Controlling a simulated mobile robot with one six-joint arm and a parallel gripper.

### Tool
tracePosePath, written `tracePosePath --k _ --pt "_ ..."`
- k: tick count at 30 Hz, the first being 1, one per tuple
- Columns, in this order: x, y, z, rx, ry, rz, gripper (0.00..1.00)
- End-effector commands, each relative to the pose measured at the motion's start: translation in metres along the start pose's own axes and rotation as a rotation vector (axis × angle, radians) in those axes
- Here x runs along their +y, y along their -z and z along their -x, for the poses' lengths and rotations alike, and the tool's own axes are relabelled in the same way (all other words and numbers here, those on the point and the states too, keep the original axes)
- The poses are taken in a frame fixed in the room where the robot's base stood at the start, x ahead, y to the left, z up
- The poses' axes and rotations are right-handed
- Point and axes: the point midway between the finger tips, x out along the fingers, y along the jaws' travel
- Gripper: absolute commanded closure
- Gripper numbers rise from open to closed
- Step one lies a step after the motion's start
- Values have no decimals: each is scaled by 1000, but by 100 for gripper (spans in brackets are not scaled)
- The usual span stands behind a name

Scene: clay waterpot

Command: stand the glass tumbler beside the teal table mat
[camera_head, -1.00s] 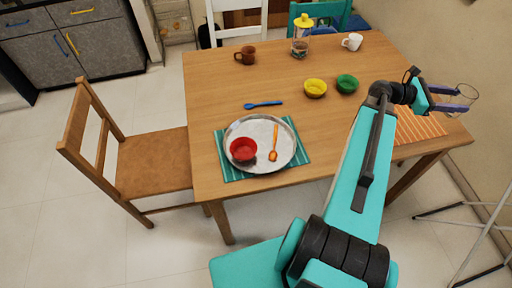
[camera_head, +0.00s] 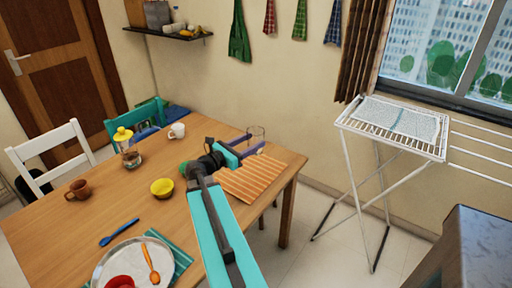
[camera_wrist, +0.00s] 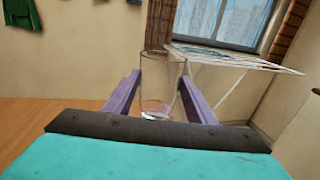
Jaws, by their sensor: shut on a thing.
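My gripper (camera_head: 250,150) is shut on the clear glass tumbler (camera_head: 256,135), out by the orange striped mat near the table's right end. In the wrist view the tumbler (camera_wrist: 161,82) is upright between the two purple fingers (camera_wrist: 155,97). I cannot tell how high it is above the table. The teal table mat (camera_head: 181,256) shows only as a strip at the lower left. A round metal plate (camera_head: 107,259) covers much of it, with a red bowl (camera_head: 120,282) and an orange spoon (camera_head: 152,264) on it.
The wooden table (camera_head: 125,204) also bears a blue spoon (camera_head: 119,232), yellow bowl (camera_head: 162,188), brown mug (camera_head: 77,190), white mug (camera_head: 177,131), yellow-lidded jar (camera_head: 128,148) and orange mat (camera_head: 262,177). A drying rack (camera_head: 395,130) stands to the right.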

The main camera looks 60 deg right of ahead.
Motion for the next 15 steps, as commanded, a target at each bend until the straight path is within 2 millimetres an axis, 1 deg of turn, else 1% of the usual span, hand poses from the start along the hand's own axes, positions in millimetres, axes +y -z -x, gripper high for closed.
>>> tracePosePath --k 1,6,11,15 --pt "10 1 15 -1 -26 1 77" --pt "39 4 60 -1 -102 1 77" --pt "63 7 104 -1 -172 0 77" --pt "81 9 143 0 -235 0 77"
